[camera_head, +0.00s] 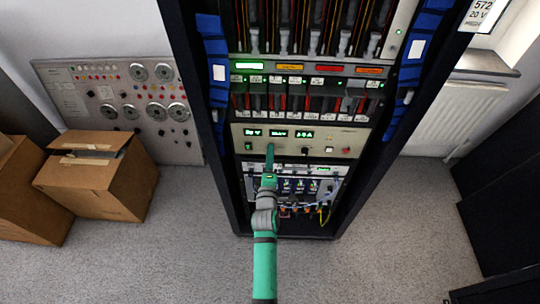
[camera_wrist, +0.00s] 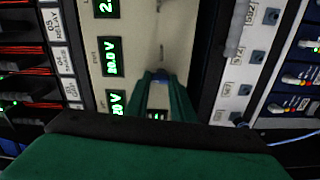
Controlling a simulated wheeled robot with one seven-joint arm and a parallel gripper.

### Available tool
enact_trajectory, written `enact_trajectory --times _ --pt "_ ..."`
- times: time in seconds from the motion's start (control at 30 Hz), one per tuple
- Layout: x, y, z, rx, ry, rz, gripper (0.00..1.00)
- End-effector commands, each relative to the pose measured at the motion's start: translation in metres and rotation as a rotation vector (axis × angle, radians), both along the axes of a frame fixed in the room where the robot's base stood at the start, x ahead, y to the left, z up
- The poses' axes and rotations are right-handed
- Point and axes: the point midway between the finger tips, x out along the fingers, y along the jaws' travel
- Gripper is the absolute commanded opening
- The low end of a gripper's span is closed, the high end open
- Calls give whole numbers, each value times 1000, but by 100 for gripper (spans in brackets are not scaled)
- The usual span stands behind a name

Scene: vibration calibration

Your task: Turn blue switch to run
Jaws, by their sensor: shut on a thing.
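The blue switch (camera_wrist: 162,78) shows in the wrist view between my fingertips, on a beige panel with green displays. Its lower part is hidden by the fingers, and I cannot read its position. My gripper (camera_wrist: 162,84) is shut on it, with one green finger on each side. In the head view, my gripper (camera_head: 270,150) reaches the beige panel (camera_head: 345,137) in the middle of the rack, and the switch is hidden there.
The dark rack (camera_head: 345,205) stands ahead, with modules above and cabled units (camera_head: 300,187) below the panel. Cardboard boxes (camera_head: 85,190) stand at the left near a grey instrument panel (camera_head: 150,105). The carpet (camera_head: 390,265) is clear on the right.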

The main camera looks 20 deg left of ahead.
Motion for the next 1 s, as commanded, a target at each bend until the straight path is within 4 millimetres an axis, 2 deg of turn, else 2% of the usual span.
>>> enact_trajectory --times 0.3,0.8,0.83,0.87,0.9,1.0 --pt "-1 1 -1 -96 -27 3 0" --pt "-1 1 -2 -110 -30 2 0" --pt "-1 1 -2 -110 -30 2 29" --pt "-1 1 -2 -110 -30 2 36" --pt "-1 1 -2 -110 -30 2 41" --pt "-1 1 -1 -110 -31 1 41"
